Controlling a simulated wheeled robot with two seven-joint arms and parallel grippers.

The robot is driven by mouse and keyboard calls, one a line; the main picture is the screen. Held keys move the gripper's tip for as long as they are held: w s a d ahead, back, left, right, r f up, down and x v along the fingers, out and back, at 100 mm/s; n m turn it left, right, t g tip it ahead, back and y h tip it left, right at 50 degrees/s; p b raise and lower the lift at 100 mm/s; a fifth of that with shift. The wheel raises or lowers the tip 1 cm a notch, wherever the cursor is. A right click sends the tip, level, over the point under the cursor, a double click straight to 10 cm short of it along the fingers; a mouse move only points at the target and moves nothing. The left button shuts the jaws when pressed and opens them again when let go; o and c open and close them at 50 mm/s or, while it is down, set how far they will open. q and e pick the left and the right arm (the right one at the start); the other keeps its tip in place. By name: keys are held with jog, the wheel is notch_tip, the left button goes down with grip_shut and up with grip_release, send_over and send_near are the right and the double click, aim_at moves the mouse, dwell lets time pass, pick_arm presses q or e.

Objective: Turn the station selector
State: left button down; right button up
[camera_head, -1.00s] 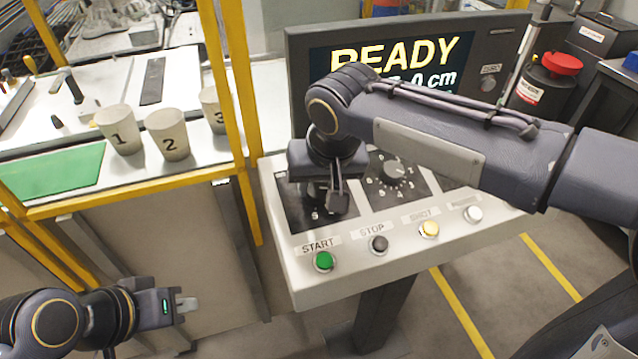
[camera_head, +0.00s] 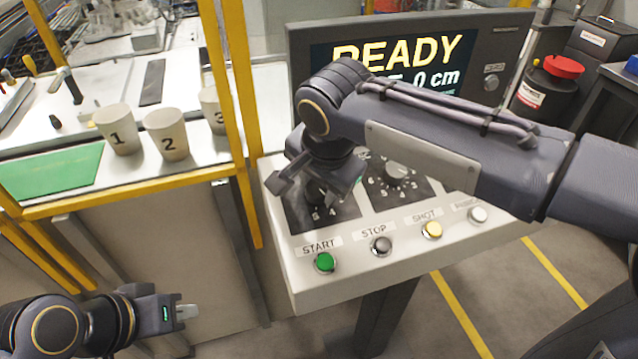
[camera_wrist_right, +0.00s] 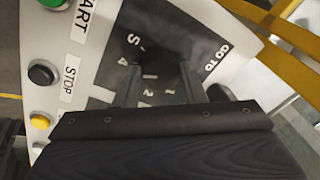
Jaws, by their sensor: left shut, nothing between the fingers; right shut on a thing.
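The control panel (camera_head: 300,270) stands in front of me with two dials. The left dial, on a dark plate (camera_head: 338,211) with numbers, is mostly hidden under my right gripper (camera_head: 315,190). In the right wrist view the fingers of my right gripper (camera_wrist_right: 158,88) are closed around the dark knob (camera_wrist_right: 160,68) of this plate, which reads GO TO at one edge. The second dial (camera_head: 396,172), with its own numbers, shows partly beside my right arm. My left gripper (camera_head: 187,312) is shut and empty at the lower left, away from the panel.
Green START (camera_head: 324,262), black STOP (camera_head: 381,246), yellow SHOT (camera_head: 431,230) and white (camera_head: 477,214) buttons line the panel's front. A screen (camera_head: 400,60) behind reads READY. Cups numbered 1 (camera_head: 118,132), 2 (camera_head: 168,136) and 3 (camera_head: 212,110) stand behind yellow rails (camera_head: 229,100).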

jog(key=shift+r+m, duration=0.1)
jog(key=shift+m, duration=0.3)
jog(key=o, duration=1)
jog(key=v, duration=0.7)
jog(key=shift+s+r, duration=0.15)
jog(key=shift+r, duration=0.2)
